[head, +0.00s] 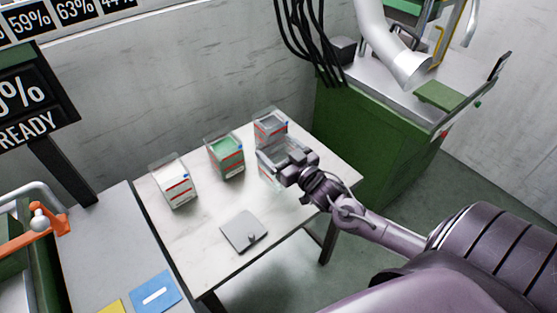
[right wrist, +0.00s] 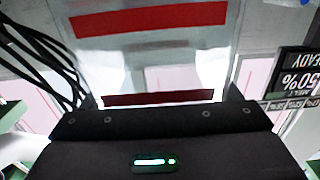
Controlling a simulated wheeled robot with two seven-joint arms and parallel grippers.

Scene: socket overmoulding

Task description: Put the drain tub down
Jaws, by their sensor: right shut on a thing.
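My right gripper (head: 291,174) is shut on a clear tub (head: 268,163), which I take to be the drain tub, at the right back of the white table. The gripper covers much of this tub. I cannot tell whether its base touches the table. In the right wrist view the tub (right wrist: 150,50) fills the upper middle, pale and see-through with red bands, right in front of the dark gripper body (right wrist: 160,140). The fingertips are not clear there. My left gripper is not in view.
A tub with grey contents (head: 270,126) stands just behind the held tub. A green-filled tub (head: 226,158) and a white-filled tub (head: 175,184) stand to the left. A flat grey plate (head: 243,232) lies near the front of the table (head: 200,250). A green cabinet (head: 365,135) stands at right.

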